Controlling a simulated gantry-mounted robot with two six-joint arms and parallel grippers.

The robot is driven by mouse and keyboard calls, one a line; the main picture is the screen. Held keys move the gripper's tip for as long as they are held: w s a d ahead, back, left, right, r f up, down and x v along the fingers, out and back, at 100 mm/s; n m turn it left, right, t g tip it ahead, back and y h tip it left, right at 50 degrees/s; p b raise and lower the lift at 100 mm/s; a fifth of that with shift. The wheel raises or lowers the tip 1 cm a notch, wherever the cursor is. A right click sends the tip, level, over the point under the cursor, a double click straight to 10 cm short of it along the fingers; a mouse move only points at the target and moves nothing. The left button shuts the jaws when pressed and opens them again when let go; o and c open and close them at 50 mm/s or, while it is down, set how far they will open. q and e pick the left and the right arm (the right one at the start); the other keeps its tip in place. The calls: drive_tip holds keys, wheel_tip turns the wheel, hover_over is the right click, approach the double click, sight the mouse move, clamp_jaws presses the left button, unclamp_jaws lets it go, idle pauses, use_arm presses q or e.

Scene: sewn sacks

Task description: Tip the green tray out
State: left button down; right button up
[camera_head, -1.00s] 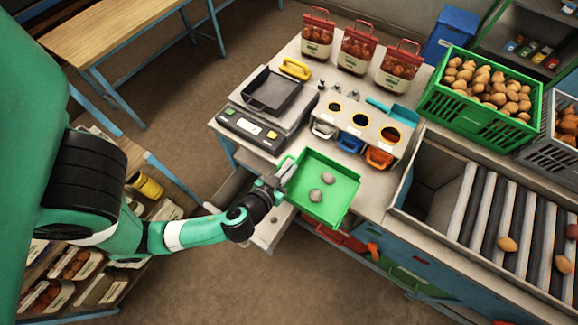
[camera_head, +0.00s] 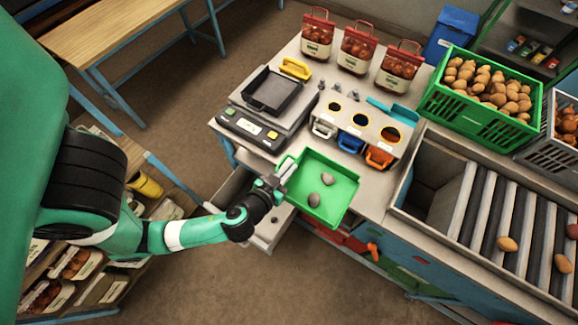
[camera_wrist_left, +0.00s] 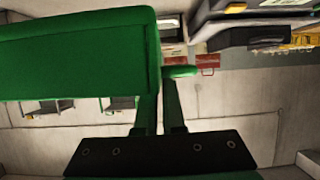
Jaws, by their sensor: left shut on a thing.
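The green tray (camera_head: 340,199) is held out at the front edge of the workbench, and two grey-brown lumps (camera_head: 327,179) lie in it, one near its lower left edge. My left gripper (camera_head: 285,176) is shut on the handle at the tray's left side. In the left wrist view the tray (camera_wrist_left: 80,62) fills the upper left as a green wall, and the gripper's fingers (camera_wrist_left: 160,105) are beside it; the lumps are hidden there. My right gripper is in neither view.
Behind the tray are a scale (camera_head: 272,100) with a black pan and a sorting stand (camera_head: 356,125) with coloured bins. A roller conveyor (camera_head: 490,225) is at the right. An open drawer (camera_head: 268,232) is below left of the tray. Bare floor (camera_head: 240,290) lies in front.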

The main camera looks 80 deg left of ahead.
use_arm(q)
drive_tip(key=shift+r, duration=0.1)
drive_tip(key=shift+r+n+t+h, duration=0.3)
drive_tip(key=shift+r+n, duration=0.15)
drive_tip(key=shift+n, duration=0.15)
